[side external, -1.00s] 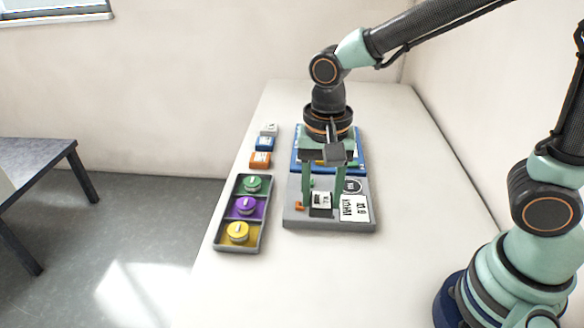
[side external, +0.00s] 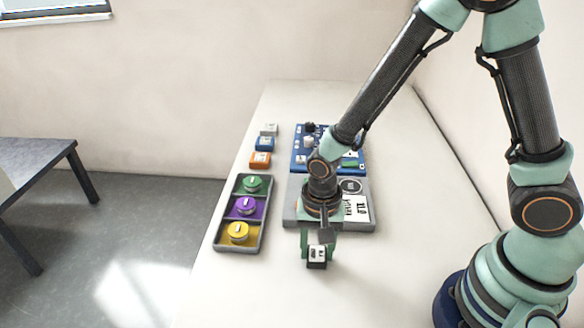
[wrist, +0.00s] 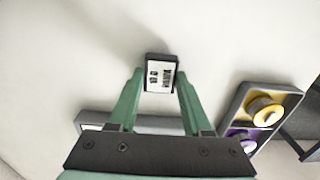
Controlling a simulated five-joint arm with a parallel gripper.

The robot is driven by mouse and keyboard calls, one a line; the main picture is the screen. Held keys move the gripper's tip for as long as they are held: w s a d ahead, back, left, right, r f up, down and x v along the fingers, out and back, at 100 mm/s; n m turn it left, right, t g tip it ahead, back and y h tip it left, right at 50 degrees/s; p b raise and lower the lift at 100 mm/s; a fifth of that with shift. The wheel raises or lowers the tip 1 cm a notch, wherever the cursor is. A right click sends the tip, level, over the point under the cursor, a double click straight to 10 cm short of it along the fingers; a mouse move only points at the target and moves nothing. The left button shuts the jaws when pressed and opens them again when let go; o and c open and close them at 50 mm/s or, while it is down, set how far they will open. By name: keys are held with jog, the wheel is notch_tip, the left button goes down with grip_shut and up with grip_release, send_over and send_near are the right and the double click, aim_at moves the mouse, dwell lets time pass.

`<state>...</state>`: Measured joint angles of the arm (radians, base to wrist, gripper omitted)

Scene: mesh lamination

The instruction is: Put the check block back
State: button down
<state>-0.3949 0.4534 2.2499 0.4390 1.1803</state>
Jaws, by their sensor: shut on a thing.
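The check block (side external: 317,257) is a small dark block with a white printed label on its face. My gripper (side external: 318,250) is shut on it and holds it over the bare table in front of the grey panel. In the wrist view the block (wrist: 160,74) sits between the two green fingertips of my gripper (wrist: 160,82). The grey panel (side external: 359,214) has a white label and a round dial; my wrist hides its left part. I cannot tell how far the block is above the table.
A dark tray (side external: 217,240) with green, purple and yellow knobs lies left of the panel. Orange (side external: 260,160), blue (side external: 264,144) and white (side external: 269,130) blocks stand behind it. A blue board (side external: 300,163) adjoins the grey panel. The table's front (side external: 260,300) is clear.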

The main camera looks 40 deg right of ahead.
aim_at(317, 252)
jog(key=shift+f, duration=0.25)
jog(key=shift+c, duration=1.7)
grip_release()
notch_tip(317, 252, up, 12)
jog(key=s+d+r+n+t, duration=0.1)
jog(key=d+r+n+t, duration=0.4)
jog(key=d+r+n, duration=0.4)
jog(key=d+r, duration=0.3)
jog(key=shift+s+d+r+t, duration=0.2)
jog(key=shift+d+r+t, duration=0.1)
jog(key=shift+r, duration=0.1)
